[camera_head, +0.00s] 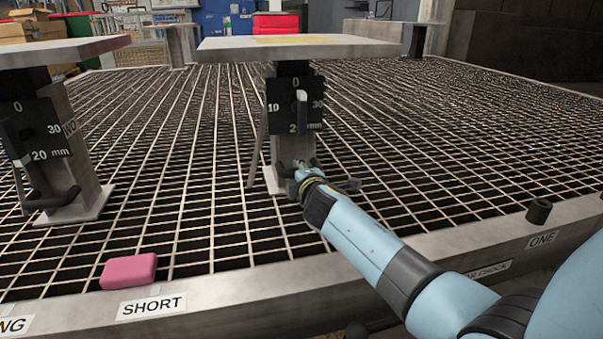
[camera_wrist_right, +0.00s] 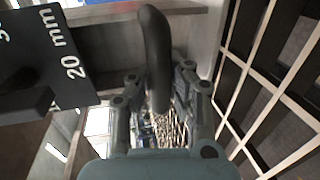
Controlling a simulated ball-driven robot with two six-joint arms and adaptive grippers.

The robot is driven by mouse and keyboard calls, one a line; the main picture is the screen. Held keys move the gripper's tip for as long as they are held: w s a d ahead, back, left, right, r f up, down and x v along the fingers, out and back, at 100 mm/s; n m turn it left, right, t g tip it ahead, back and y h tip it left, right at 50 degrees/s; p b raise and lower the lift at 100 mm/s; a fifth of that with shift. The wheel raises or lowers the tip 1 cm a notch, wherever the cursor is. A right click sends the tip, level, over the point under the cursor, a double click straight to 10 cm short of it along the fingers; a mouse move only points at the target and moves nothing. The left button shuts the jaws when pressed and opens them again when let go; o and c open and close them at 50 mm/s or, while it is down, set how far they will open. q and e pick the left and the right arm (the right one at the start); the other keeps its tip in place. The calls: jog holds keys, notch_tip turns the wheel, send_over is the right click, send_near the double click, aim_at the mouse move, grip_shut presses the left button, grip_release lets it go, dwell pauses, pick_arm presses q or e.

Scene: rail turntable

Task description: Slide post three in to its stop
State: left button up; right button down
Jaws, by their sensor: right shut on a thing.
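A grey post (camera_head: 296,150) stands on the grating in the middle of the head view, under a flat pale plate (camera_head: 300,47). No name is readable on it. Its black scale (camera_head: 283,118) is marked from 0 to 30 mm and fills the left of the right wrist view (camera_wrist_right: 75,50). My right gripper (camera_head: 298,178) is at the front of the post's foot. In the right wrist view its fingers (camera_wrist_right: 158,92) are shut on a dark curved handle (camera_wrist_right: 155,45). The handle's lower part is partly hidden by the fingers. My left gripper is not in view.
Another post (camera_head: 62,165) with a scale stands at the left; part of "TWO" shows on its side. A pink block (camera_head: 128,271) lies by the front rim above the "SHORT" label (camera_head: 152,306). A small dark cylinder (camera_head: 539,211) sits on the rim at right.

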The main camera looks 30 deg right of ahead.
jog(key=shift+s+a+f, duration=0.1)
jog(key=shift+a+f, duration=0.15)
jog(key=shift+f, duration=0.05)
jog(key=c, duration=1.4)
grip_release()
jog(key=shift+a+r, duration=0.1)
jog(key=shift+a, duration=0.05)
jog(key=shift+o, duration=1.2)
jog(key=shift+r, duration=0.1)
jog(key=shift+s, duration=0.1)
jog(key=v, duration=1.1)
jog(key=shift+s+r, duration=0.2)
jog(key=shift+s, duration=0.1)
